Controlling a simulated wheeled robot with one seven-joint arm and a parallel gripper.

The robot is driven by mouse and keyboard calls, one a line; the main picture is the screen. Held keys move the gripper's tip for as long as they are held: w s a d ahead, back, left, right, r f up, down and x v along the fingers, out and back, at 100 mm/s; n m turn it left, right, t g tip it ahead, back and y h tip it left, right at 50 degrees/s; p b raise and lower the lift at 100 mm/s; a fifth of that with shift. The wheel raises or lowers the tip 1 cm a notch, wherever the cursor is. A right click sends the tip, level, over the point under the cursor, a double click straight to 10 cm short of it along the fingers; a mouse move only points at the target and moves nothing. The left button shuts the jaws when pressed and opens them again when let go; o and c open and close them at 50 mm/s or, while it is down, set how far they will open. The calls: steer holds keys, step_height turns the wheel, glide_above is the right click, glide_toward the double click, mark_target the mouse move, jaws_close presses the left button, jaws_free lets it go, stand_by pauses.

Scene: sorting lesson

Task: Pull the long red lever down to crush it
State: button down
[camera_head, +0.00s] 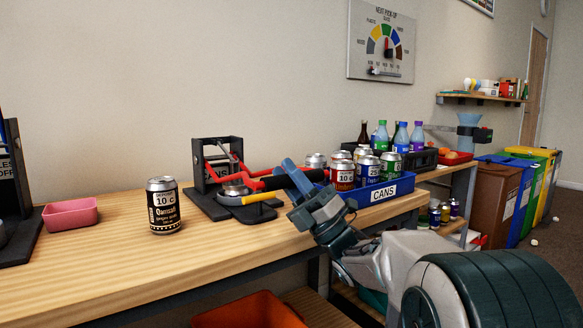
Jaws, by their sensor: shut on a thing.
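The can crusher (212,160) stands on the wooden table, with a black frame and base. Its long red lever (268,183) lies low, nearly level, reaching right from the frame to a black grip (304,183). My gripper (293,176), with blue fingers, is shut on the lever's black grip, reaching in from the lower right. A silver disc-like piece (236,188) sits low in the crusher; I cannot tell whether it is a flattened can or a crusher part. A black upright can (163,207) marked 10 c stands on the table left of the crusher.
A blue crate (384,191) labelled CANS holds several cans right behind my gripper. Bottles stand in a black crate (424,158) beyond it. A pink tray (70,214) is at the left. An orange bin (248,312) is below the table. The table front is clear.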

steer(key=shift+s+d, duration=0.2)
steer(key=shift+d, duration=0.05)
